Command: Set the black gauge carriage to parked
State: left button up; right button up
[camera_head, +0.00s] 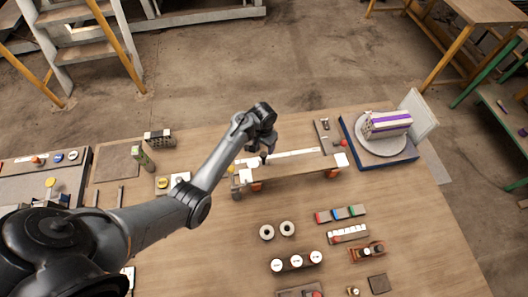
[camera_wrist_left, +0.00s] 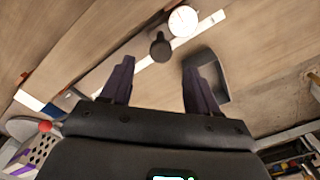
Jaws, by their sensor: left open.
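My left gripper (camera_head: 266,152) is over the left part of a long rail with a white strip (camera_head: 297,155). It is open in the left wrist view (camera_wrist_left: 159,72), with its two dark fingers apart and nothing between the tips. A black round knob (camera_wrist_left: 160,47) sits on the white strip just beyond the fingertips, with a white round dial (camera_wrist_left: 183,20) beside it; this looks like the gauge carriage. Gripper and knob appear apart. In the head view my gripper largely hides the carriage. My right gripper is not in view.
A dark grey open shape (camera_wrist_left: 216,72) lies beside the strip, near one finger. A turntable holds a purple-striped block (camera_head: 387,124) at right. Table is bare at lower right.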

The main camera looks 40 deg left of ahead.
aim_at(263, 154)
pick_arm(q)
jog(key=shift+a+f+b, duration=0.1)
jog(key=shift+f+b, duration=0.3)
jog(key=shift+f, duration=2.45)
jog(key=shift+c, duration=0.2)
grip_shut()
